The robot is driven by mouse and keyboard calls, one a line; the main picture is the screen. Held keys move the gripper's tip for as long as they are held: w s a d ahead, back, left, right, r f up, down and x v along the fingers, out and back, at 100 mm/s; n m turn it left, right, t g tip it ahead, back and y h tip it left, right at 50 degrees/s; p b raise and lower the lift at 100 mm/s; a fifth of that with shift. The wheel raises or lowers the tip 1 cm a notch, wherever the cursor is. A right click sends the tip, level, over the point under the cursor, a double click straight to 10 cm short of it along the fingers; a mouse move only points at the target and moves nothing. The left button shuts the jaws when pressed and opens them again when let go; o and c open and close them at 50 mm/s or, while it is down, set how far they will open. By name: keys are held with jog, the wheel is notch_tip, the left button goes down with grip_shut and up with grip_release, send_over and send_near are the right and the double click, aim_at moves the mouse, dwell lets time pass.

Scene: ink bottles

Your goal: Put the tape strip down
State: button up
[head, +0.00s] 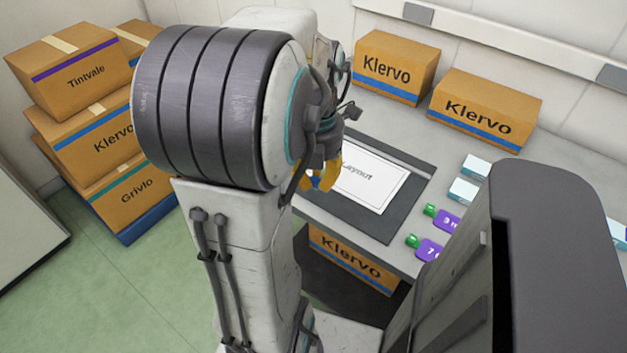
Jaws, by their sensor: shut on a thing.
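My gripper (324,181) has yellow fingers and is over the left part of the dark mat (381,224), in front of the white sheet marked "Layout" (371,176). It is shut on the tape strip (317,183), of which only a small blue bit shows between the fingers. The rest of the strip is hidden by the fingers and my arm. I cannot tell whether the strip touches the mat or the sheet.
Two purple bottles with green caps, one (447,221) behind the other (429,249), lie right of the mat. White-and-blue boxes (464,191) are beyond them. Klervo cartons (397,68) stand at the back of the grey table (440,150).

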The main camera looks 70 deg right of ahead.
send_over(313, 190)
notch_tip(313, 190, down, 3)
jog(key=shift+f, duration=2.1)
jog(key=shift+f, duration=0.2)
jog(key=o, duration=0.7)
jog(key=shift+r, duration=0.15)
notch_tip(313, 190, up, 12)
jog(key=shift+w+r+p, duration=0.1)
jog(key=shift+p, duration=0.95)
